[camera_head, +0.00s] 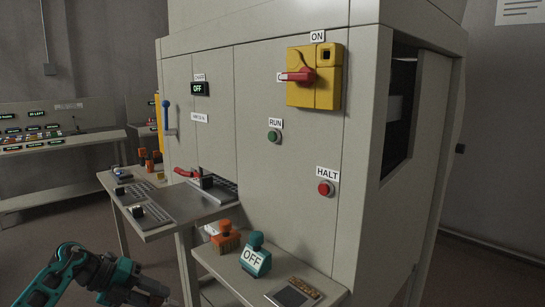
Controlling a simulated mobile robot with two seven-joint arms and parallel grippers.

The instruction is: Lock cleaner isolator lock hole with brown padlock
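A yellow isolator box (328,90) is mounted high on the beige cabinet, with an ON label above it. Its red handle (298,75) points left, over a mostly hidden label. A small dark opening (325,54) shows at its upper right; I cannot tell if it is the lock hole. An orange-brown, padlock-like object (225,238) stands on the low shelf, beside a teal one (256,258) tagged OFF. I cannot tell for sure which is the brown padlock. My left gripper (163,299) is at the bottom left, apart from the shelf, its fingers unclear. My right gripper is out of view.
The low shelf (215,265) also holds a dark pad (290,297) with a brown plate. A green RUN button (273,136) and red HALT button (325,188) are on the cabinet. A side table (160,232) with trays juts out left. Floor is open at right.

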